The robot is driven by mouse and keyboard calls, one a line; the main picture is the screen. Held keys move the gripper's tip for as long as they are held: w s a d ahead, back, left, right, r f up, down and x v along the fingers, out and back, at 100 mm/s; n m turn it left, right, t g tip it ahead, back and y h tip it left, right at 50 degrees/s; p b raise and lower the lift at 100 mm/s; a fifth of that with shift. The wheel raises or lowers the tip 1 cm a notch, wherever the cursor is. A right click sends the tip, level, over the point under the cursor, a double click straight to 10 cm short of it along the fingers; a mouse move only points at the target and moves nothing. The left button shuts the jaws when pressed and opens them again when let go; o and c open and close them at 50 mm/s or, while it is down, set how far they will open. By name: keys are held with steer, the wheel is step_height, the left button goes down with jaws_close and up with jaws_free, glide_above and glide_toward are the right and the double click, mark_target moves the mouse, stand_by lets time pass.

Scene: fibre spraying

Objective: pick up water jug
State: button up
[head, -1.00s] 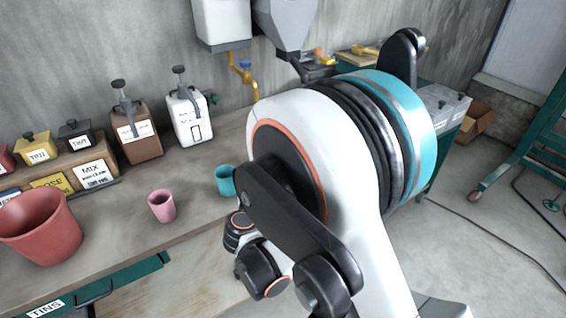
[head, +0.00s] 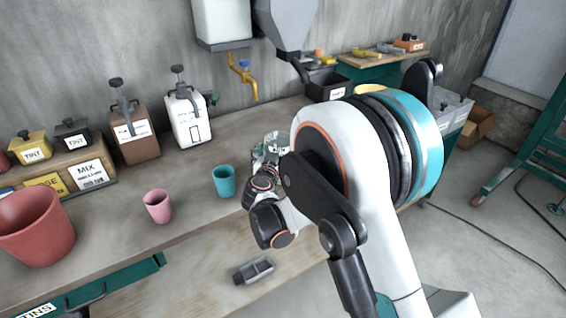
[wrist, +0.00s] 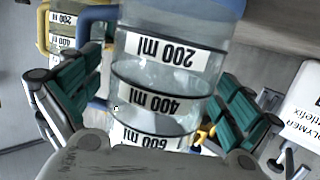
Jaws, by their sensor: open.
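The water jug (wrist: 165,75) is clear with white 200, 400 and 600 ml labels and a blue handle (wrist: 97,28); it fills the middle of the wrist view. My gripper (wrist: 155,98) is open, with one green-padded finger on each side of the jug. I cannot tell whether either finger touches it. In the head view, a clear vessel (head: 268,147) shows on the bench, partly hidden by my arm. A second measuring jug (wrist: 62,32) with a yellow handle stands at the upper left of the wrist view.
A teal cup (head: 224,182), a pink cup (head: 158,207) and a red bucket (head: 38,228) stand left of my arm. White (head: 188,118) and brown (head: 135,135) dispensers stand at the back. A yellow tap (head: 245,78) hangs above the bench.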

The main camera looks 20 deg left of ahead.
steer(key=shift+w, duration=0.2)
steer(key=c, duration=1.2)
steer(key=shift+r, duration=0.15)
